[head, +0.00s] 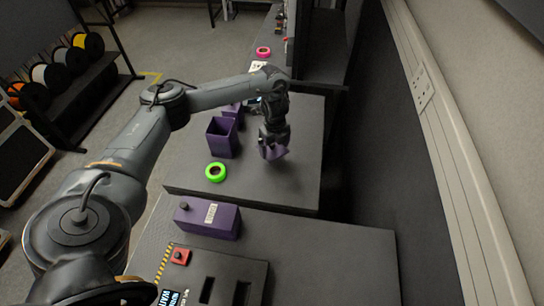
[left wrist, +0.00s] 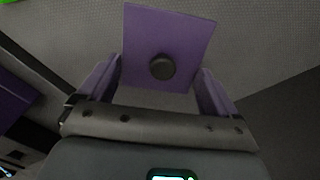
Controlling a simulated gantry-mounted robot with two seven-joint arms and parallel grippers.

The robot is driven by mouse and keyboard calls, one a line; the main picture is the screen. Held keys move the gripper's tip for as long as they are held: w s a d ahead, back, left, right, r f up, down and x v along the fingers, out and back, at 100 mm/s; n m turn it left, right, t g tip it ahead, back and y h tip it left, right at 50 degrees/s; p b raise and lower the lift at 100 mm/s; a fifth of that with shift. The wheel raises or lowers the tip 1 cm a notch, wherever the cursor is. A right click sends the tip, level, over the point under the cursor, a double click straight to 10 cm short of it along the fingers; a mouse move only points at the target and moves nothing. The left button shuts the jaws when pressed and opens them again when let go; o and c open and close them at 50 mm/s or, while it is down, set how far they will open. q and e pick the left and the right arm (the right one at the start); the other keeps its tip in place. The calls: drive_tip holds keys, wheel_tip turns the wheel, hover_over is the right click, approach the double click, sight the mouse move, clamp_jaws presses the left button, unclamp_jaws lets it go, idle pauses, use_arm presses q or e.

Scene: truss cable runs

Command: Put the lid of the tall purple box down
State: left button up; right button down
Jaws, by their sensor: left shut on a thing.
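The tall purple box (head: 222,140) stands upright with an open top on the dark grey table (head: 295,185). Its purple lid (head: 277,153) is at my left gripper (head: 271,148), right of the box and apart from it. In the left wrist view the lid (left wrist: 188,42) is a square plate with a round dark knob (left wrist: 162,67) facing the camera. The left gripper (left wrist: 160,85) is shut on the lid. The head view does not clearly show whether the lid touches the table. My right gripper is not in view.
A green ring (head: 215,172) lies in front of the box. A smaller purple box (head: 233,110) stands behind it. A long purple box (head: 209,219) with a label sits on the nearer table (head: 335,260). The tabletop around the lid is clear. A dark wall panel borders the right.

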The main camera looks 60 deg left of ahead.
sight(272, 152)
use_arm(q)
drive_tip(key=shift+a+f, duration=0.5)
drive_tip(key=shift+a, duration=0.25)
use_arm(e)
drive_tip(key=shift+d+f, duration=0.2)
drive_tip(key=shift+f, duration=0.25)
use_arm(q)
wheel_tip(272, 152, down, 4)
drive_tip(key=shift+r+b, duration=0.25)
drive_tip(key=shift+b, duration=0.6)
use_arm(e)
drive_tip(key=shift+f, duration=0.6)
use_arm(q)
drive_tip(key=shift+f, duration=0.25)
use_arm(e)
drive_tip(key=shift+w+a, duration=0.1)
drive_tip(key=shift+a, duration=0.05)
use_arm(q)
drive_tip(key=o, duration=0.7)
drive_tip(key=shift+f, duration=0.1)
